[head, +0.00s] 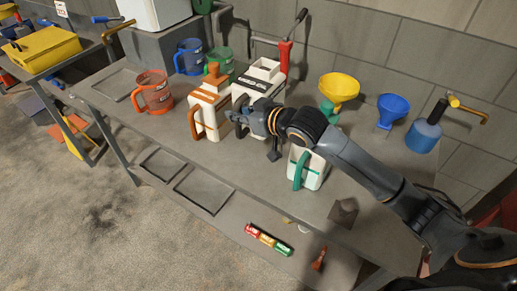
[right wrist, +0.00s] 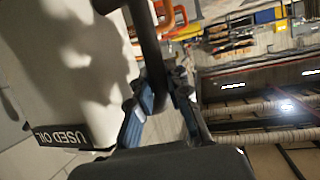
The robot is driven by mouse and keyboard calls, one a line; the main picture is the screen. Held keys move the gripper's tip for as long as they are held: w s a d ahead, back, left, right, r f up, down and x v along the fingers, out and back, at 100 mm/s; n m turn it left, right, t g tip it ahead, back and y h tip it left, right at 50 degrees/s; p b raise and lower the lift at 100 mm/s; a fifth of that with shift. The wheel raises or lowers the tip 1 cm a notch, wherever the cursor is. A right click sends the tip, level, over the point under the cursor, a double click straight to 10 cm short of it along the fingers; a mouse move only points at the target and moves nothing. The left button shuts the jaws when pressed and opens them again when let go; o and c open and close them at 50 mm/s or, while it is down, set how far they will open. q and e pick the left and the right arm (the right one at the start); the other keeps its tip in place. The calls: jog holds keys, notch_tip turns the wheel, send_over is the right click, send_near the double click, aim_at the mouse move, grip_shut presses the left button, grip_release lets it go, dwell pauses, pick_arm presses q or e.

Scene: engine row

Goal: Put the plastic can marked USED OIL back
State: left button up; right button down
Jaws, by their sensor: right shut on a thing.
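The white USED OIL can (head: 258,82) has a black label band and stands upright among the other cans at the middle of the bench. In the right wrist view the can (right wrist: 65,70) fills the left side, with its USED OIL label showing and a dark handle (right wrist: 150,45) beside it. My right gripper (head: 240,121) is in front of the can's lower part and hides some of it. In the right wrist view its fingers (right wrist: 160,97) close around the dark handle. I cannot tell whether the can's base touches the bench. My left gripper is out of view.
On the bench (head: 110,110), an orange-and-white can (head: 209,112) is close left of the held can. A green-handled jug (head: 307,168) is right, under my arm. Blue (head: 188,57) and orange (head: 154,91) jugs, and yellow (head: 339,87) and blue (head: 391,106) funnels, stand around.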

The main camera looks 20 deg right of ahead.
aim_at(240, 138)
jog(key=f, duration=0.3)
jog(key=shift+w+d, duration=0.1)
jog(key=shift+w, duration=0.2)
notch_tip(240, 138, down, 3)
jog(key=shift+f+p, duration=0.1)
jog(key=shift+p, duration=0.35)
jog(key=shift+s+f, duration=0.1)
jog(key=shift+f, duration=0.55)
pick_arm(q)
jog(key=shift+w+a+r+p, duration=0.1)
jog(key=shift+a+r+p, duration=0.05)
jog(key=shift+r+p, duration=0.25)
pick_arm(e)
notch_tip(240, 138, down, 4)
jog(key=shift+r, duration=0.2)
jog(key=shift+f, duration=0.2)
jog(key=c, duration=1.3)
grip_release()
